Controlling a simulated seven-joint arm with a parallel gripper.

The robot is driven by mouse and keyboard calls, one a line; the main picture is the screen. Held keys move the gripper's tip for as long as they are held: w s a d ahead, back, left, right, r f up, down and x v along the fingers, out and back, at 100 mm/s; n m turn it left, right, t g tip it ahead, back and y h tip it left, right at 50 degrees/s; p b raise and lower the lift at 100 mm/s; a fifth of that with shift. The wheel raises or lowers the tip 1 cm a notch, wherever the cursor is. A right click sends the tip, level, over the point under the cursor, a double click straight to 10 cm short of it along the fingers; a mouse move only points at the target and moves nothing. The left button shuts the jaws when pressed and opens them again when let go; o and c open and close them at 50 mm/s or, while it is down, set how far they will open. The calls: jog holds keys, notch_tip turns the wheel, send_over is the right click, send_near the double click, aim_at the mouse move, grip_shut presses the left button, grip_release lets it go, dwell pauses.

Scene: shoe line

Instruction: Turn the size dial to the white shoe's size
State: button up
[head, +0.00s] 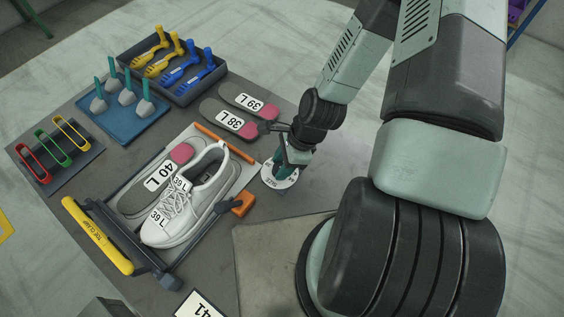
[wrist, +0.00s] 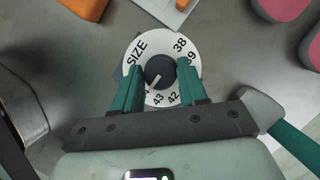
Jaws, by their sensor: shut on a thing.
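The white shoe (head: 188,200) stands in the middle of the bench in the head view, with tags that read 39 L. The size dial (head: 268,181) is a white disc right of it, partly hidden under my gripper (head: 290,172). In the wrist view the dial (wrist: 136,69) shows SIZE, 38, a partly covered 39, 42 and 43; other numbers are hidden by the fingers. My gripper (wrist: 160,78) is shut on the dark knob (wrist: 157,69), one finger on each side. The knob's white pointer line aims to the lower left, near a mostly hidden number past 43.
A grey insole marked 40 L (head: 136,201) lies beside the shoe. Insoles marked 38 L (head: 222,118) and 39 L (head: 247,98) lie behind. A yellow-handled toe clamp (head: 97,234) is at front left. An orange block (head: 243,204) sits close to the dial.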

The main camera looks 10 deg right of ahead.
jog(key=n+g, duration=0.1)
jog(key=n, duration=0.3)
jog(key=shift+w+n+g+h, duration=0.15)
jog(key=shift+n+g+h, duration=0.15)
jog(key=shift+n+g, duration=0.1)
jog(key=n+g, duration=0.1)
jog(key=n, duration=0.2)
jog(key=shift+w+a+n+h, duration=0.1)
jog(key=shift+n+h, duration=0.2)
jog(key=shift+h, duration=0.1)
jog(key=n+g+h, duration=0.1)
jog(key=n, duration=0.3)
jog(key=shift+a+n, duration=0.15)
jog(key=shift+n, duration=0.15)
jog(key=n+h, duration=0.1)
jog(key=n, duration=0.2)
jog(key=shift+n+g+h, duration=0.3)
jog(key=shift+h, duration=0.1)
jog(key=n, duration=0.2)
jog(key=n+h, duration=0.1)
jog(key=n, duration=0.1)
jog(key=n+h, duration=0.1)
jog(key=n, duration=0.1)
jog(key=shift+a, duration=0.25)
jog(key=n+t+h, duration=0.1)
jog(key=n, duration=0.2)
jog(key=n+t+h, duration=0.1)
jog(key=n, duration=0.3)
jog(key=shift+a, duration=0.1)
